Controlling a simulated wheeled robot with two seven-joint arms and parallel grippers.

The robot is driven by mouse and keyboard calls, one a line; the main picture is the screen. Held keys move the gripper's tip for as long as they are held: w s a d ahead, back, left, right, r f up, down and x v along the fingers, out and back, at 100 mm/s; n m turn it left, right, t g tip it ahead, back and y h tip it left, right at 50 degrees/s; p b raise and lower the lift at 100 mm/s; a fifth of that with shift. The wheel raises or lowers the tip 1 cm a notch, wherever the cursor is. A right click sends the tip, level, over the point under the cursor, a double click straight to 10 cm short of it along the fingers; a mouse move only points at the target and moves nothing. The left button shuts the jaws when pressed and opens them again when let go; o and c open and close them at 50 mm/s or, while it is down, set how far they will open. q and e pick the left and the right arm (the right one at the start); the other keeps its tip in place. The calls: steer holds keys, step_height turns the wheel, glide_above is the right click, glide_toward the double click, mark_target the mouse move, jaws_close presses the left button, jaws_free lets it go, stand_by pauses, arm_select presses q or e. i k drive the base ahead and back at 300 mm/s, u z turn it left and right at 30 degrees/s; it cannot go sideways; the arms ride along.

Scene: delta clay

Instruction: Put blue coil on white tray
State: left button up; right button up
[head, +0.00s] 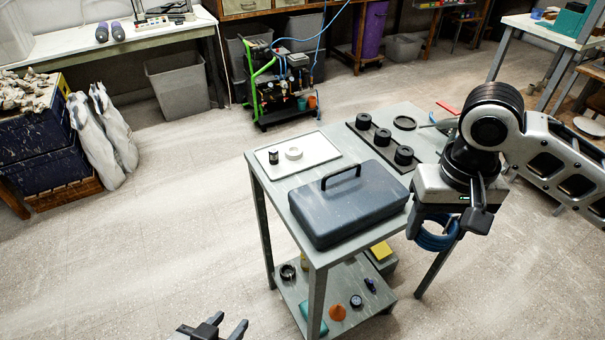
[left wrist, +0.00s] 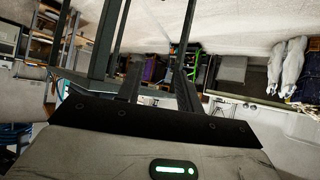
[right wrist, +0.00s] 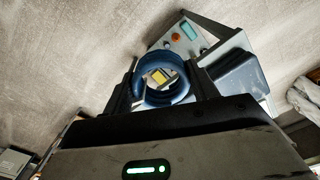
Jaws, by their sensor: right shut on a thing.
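The blue coil (head: 432,236) is held in my right gripper (head: 462,220), off the right front side of the grey table. In the right wrist view the coil (right wrist: 167,84) sits between the two fingers of the gripper. The white tray (head: 316,160) lies flat on the back left of the table top. A small black cylinder (head: 273,157) and a white ring (head: 293,153) stand on it. My left gripper (head: 226,326) is open and empty at the bottom edge of the head view, low in front of the table.
A dark toolbox (head: 347,203) with a raised handle stands on the table (head: 415,117) between the coil and the tray. A black rack (head: 380,147) with several dark rings lies behind it. The lower shelf (head: 345,290) holds small items.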

mark_target(316, 147)
steer(key=k, duration=0.65)
steer(key=u, duration=1)
steer(key=i, duration=2.75)
steer(key=z, duration=2.45)
